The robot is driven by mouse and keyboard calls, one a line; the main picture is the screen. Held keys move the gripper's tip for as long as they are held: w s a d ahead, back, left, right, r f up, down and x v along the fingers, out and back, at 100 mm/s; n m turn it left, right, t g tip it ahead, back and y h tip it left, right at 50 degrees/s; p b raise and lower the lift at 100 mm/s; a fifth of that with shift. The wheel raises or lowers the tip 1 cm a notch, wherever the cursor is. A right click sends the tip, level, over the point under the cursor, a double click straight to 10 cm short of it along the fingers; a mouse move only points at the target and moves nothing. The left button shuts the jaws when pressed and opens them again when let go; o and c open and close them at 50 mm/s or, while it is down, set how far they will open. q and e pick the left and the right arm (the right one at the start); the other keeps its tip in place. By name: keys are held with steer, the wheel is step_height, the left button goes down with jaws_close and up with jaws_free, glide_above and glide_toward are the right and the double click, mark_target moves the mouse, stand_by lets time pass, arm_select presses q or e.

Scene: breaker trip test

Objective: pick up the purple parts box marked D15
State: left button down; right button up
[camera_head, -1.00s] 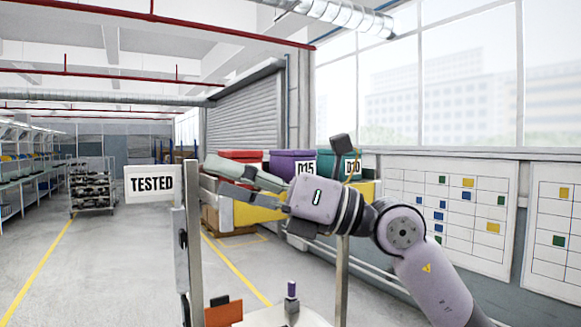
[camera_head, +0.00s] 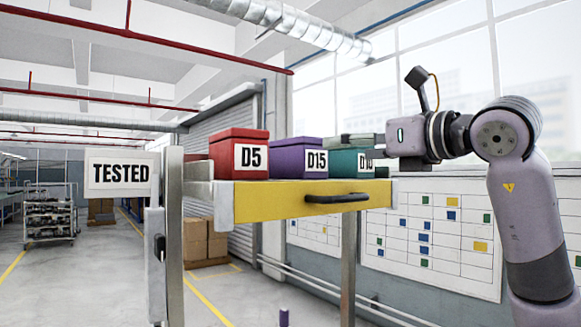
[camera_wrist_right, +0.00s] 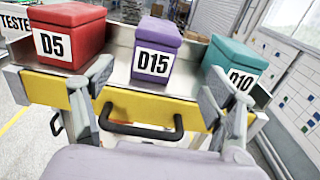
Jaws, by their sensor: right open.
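The purple parts box marked D15 (camera_head: 288,157) stands between the red box (camera_head: 238,146) and the teal box (camera_head: 345,157) on the yellow-fronted shelf. In the right wrist view the purple box (camera_wrist_right: 155,35) is upright, with its D15 label facing me. My left gripper is not in view.
The shelf's yellow front (camera_head: 270,202) carries a black handle (camera_head: 336,198). A TESTED sign (camera_head: 119,174) and a metal post (camera_head: 175,240) stand at its left. Cartons (camera_head: 205,242) lie behind. Open floor is at the left, and a wall with chart boards at the right.

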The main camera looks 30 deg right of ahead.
mark_target(318, 147)
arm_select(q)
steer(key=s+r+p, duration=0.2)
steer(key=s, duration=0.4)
arm_select(e)
steer(key=w, duration=0.5)
steer(key=shift+w+a+r, duration=0.15)
steer(key=shift+a+r, duration=0.1)
steer(key=shift+a, duration=0.1)
steer(key=w, duration=0.2)
steer(key=w+p, duration=0.1)
steer(key=shift+w+a+f, duration=0.15)
steer(key=shift+w, duration=0.25)
steer(key=shift+w+a+p, duration=0.1)
steer(key=shift+w+p, duration=0.25)
steer(key=shift+w, duration=0.25)
steer(key=w+p, duration=0.2)
steer(key=w, duration=0.2)
steer(key=shift+w+a+p, duration=0.3)
steer(key=shift+a+p, duration=0.05)
steer(key=shift+p, duration=0.05)
steer(key=shift+w, duration=0.15)
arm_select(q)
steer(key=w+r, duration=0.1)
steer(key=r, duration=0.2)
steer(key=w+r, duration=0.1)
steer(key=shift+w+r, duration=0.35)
arm_select(e)
steer(key=shift+c, duration=0.3)
